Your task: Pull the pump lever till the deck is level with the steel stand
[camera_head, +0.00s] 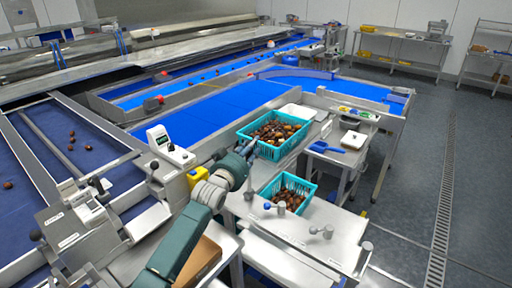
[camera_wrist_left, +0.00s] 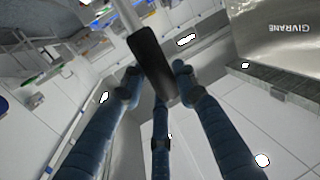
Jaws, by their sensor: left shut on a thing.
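My left gripper (camera_head: 248,156) reaches in from the bottom of the head view. In the left wrist view its blue fingers (camera_wrist_left: 155,90) are closed around a black grip (camera_wrist_left: 152,62) on a pale rod, which I take to be the pump lever. The lever is hard to make out in the head view, where the gripper covers it. A steel surface (camera_head: 262,232) beside the gripper carries a teal crate (camera_head: 308,186) of dates. Another teal crate (camera_head: 243,142) of dates stands just behind. I cannot tell for sure which surface is the deck and which the steel stand, or their heights. My right gripper is not in view.
Blue conveyor belts (camera_head: 205,118) run behind and left. A white device with a display (camera_head: 160,140) stands left of the gripper. The grey floor (camera_head: 412,190) at right is clear.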

